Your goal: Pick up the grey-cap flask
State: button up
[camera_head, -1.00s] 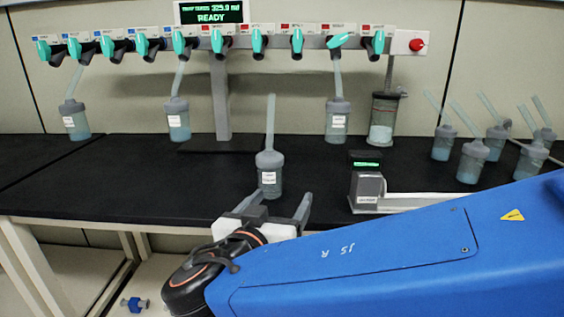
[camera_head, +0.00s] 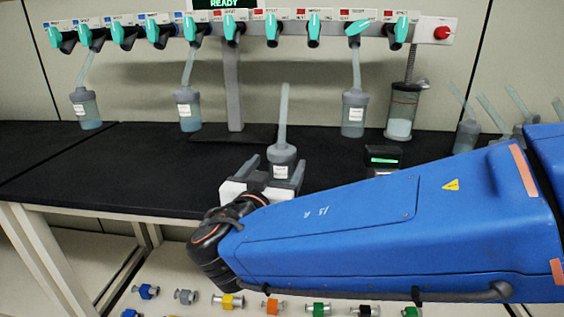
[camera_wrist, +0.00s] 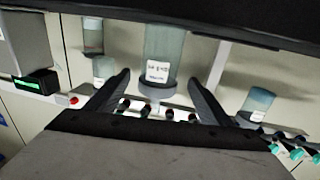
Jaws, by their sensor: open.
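The grey-cap flask (camera_head: 282,153) stands upright on the black bench, with a pale tube rising from its cap. My gripper (camera_head: 275,172) is open in front of it, and the fingers reach to either side of its body, hiding the lower part. In the wrist view, which looks upside down, the flask (camera_wrist: 163,50) with its white label shows between the two open fingers of my gripper (camera_wrist: 158,78). I cannot tell whether either finger touches it.
A small device with a green display (camera_head: 383,158) stands right of the flask, close to my arm. More flasks (camera_head: 188,108) hang from the valve manifold (camera_head: 240,30) behind. Several tubed flasks (camera_head: 467,134) stand at the right, partly hidden by my arm. The left bench is clear.

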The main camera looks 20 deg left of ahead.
aim_at(286, 112)
jog(key=shift+w+a, duration=0.2)
jog(key=shift+w, duration=3.9)
jog(key=c, duration=1.7)
notch_tip(286, 112, up, 10)
jog(key=shift+r, duration=0.1)
jog(key=shift+c, duration=0.2)
